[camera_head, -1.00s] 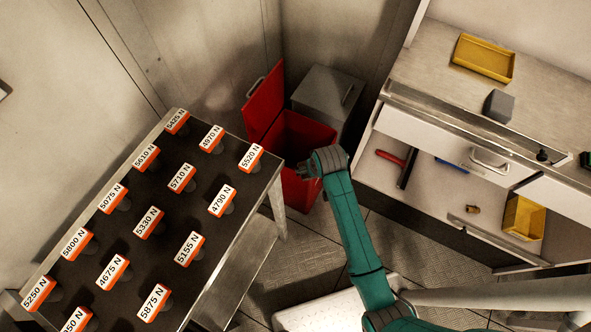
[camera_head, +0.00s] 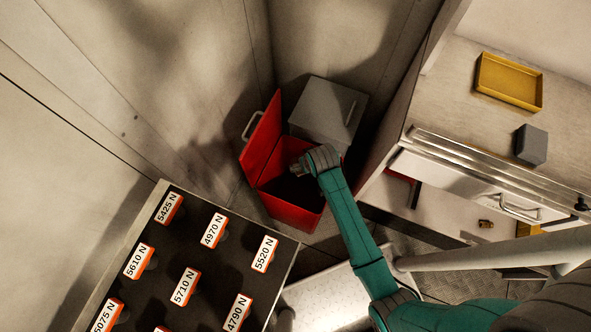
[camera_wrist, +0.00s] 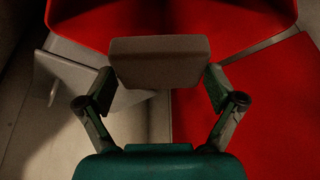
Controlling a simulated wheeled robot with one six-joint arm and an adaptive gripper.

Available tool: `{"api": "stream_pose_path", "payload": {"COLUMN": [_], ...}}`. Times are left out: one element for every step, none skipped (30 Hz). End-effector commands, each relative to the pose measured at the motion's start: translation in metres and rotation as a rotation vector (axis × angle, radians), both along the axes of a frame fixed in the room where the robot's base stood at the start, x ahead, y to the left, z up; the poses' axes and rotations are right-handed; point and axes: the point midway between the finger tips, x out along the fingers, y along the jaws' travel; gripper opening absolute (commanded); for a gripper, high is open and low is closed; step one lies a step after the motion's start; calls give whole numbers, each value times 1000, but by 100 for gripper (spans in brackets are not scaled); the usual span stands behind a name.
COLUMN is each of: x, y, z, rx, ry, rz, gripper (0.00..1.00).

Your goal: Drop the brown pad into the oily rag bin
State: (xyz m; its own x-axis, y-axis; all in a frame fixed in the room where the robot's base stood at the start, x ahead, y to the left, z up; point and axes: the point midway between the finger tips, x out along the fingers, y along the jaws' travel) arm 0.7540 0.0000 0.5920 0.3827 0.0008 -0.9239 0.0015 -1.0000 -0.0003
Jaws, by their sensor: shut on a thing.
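The brown pad (camera_wrist: 160,62) shows as a dull grey-brown block in the wrist view. My gripper (camera_wrist: 159,78) is shut on it, one finger at each side. In the head view, my gripper (camera_head: 299,167) is over the mouth of the red oily rag bin (camera_head: 287,208), towards its back right. The bin's red lid (camera_head: 262,135) stands open at the back left. Red bin surfaces (camera_wrist: 270,110) also fill the top and right of the wrist view. The pad cannot be made out in the head view, and its height above the rim is unclear.
A grey lidded bin (camera_head: 328,108) stands right behind the red bin. A dark-topped table (camera_head: 205,270) with several labelled orange-and-white blocks is at the lower left. A workbench (camera_head: 450,90) with drawers, a yellow tray (camera_head: 509,81) and a grey block (camera_head: 531,144) is at right.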

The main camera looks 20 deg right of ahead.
Motion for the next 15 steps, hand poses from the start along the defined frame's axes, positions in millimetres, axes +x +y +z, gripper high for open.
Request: {"api": "stream_pose_path", "payload": {"x": [-1,-1,-1,-1,-1,-1,-1,-1,-1,-1,-1,-1,-1,-1,0], "y": [0,0,0,0,0,0,0,0,0,0,0,0,0,0,0], "z": [-3,-5,-8,-11,-14,-18,-22,-25,-29,-33,-36,-40,-43,-46,-48], "rx": [0,0,0,0,0,0,0,0,0,0,0,0,0,0,0], "ry": [2,2,2,2,2,3,3,3,3,3,3,2,3,3,2], "rz": [0,0,0,0,0,0,0,0,0,0,0,0,0,0,0], "gripper": [60,60,60,60,60,60,60,60,60,60,60,60,60,60,60]}}
